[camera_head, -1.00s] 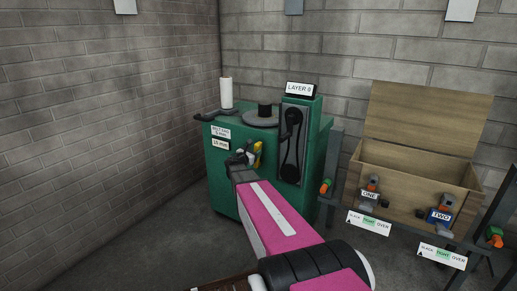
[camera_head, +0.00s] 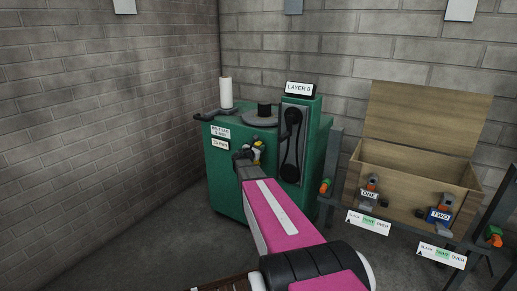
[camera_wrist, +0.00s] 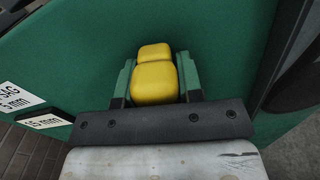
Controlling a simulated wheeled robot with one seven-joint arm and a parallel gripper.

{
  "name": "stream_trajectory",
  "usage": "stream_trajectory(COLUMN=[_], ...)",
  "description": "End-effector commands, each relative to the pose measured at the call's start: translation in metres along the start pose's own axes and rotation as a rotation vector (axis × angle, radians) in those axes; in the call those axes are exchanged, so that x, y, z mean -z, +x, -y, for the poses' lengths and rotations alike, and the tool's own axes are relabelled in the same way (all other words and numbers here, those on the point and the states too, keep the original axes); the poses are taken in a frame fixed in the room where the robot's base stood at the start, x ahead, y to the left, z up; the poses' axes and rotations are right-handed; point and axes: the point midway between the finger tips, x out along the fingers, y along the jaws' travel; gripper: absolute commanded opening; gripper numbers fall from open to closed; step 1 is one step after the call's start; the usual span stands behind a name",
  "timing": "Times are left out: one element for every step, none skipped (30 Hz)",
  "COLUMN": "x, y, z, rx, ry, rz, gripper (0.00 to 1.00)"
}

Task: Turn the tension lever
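The green machine (camera_head: 229,185) stands in the corner, and my gripper (camera_head: 257,149) is at its front face, right of the two sag labels. In the wrist view, two yellow blocks (camera_wrist: 155,80) lie one beyond the other, flanked by green pieces, just past the dark bar of my gripper. I cannot tell whether these blocks are a handle or part of my gripper. A dark piece (camera_head: 241,155) shows beside my wrist, possibly the tension lever. Its contact with my gripper is hidden, and the finger gap is not clear.
A dark belt panel (camera_head: 292,145) is on the machine's right, under a "LAYER 0" sign (camera_head: 299,88). A dark handle (camera_head: 207,116) juts out at the upper left. An open wooden box (camera_head: 413,160) stands right, behind units marked ONE and TWO. Floor is clear at left.

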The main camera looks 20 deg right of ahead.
Motion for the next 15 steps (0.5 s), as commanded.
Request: stream_trajectory(x=[0.000,0.000,0.000,0.001,0.001,0.001,0.002,0.002,0.003,0.003,0.004,0.005,0.005,0.006,0.007], y=[0.000,0.000,0.000,0.000,0.001,0.001,0.001,0.001,0.002,0.001,0.001,0.001,0.001,0.001,0.001], z=[0.000,-0.001,-0.002,-0.004,-0.006,-0.010,-0.013,-0.016,-0.020,-0.023,-0.026,-0.030,-0.033,-0.035,-0.037], rx=[0.000,0.000,0.000,0.000,0.000,-0.001,-0.001,-0.001,-0.001,0.000,0.000,0.000,0.000,0.000,0.000], ry=[-0.002,-0.005,-0.014,-0.025,-0.041,-0.067,-0.090,-0.116,-0.151,-0.177,-0.203,-0.235,-0.258,-0.279,-0.302], rz=[0.000,0.000,0.000,0.000,0.000,0.000,0.000,0.001,0.001,0.001,0.001,0.001,0.001,0.001,0.001], gripper=[0.00,0.00,0.00,0.00,0.00,0.00,0.00,0.00,0.00,0.00,0.00,0.00,0.00,0.00,0.00])
